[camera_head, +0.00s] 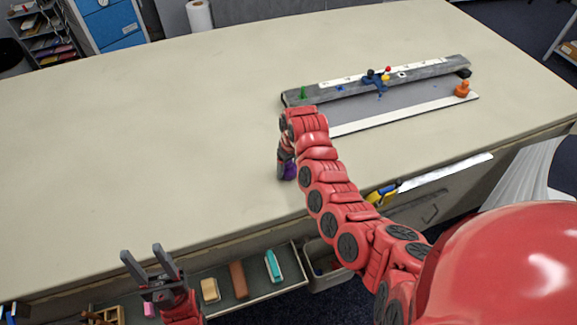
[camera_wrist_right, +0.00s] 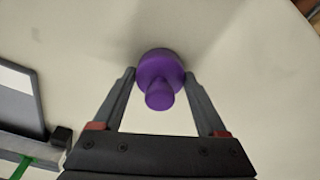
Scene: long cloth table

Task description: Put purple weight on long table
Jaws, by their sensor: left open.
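The purple weight (camera_head: 288,173) is over the long table (camera_head: 130,130), near its front edge, and mostly hidden by my right gripper (camera_head: 286,160) in the head view. In the right wrist view the purple weight (camera_wrist_right: 160,76) shows its round wide base and narrower knob between the two fingertips of my right gripper (camera_wrist_right: 161,80), which lie against its sides. A soft shadow lies close to it; I cannot tell whether its base touches the table. My left gripper (camera_head: 150,258) is open and empty in front of the table, over the open drawer.
An open drawer (camera_head: 238,308) at the table front holds a teal block (camera_head: 273,266), a brown block (camera_head: 238,280) and a tan block (camera_head: 210,290). A grey rail board (camera_head: 380,80) with small figures and an orange weight (camera_head: 462,89) lies at the back right. The table's left half is clear.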

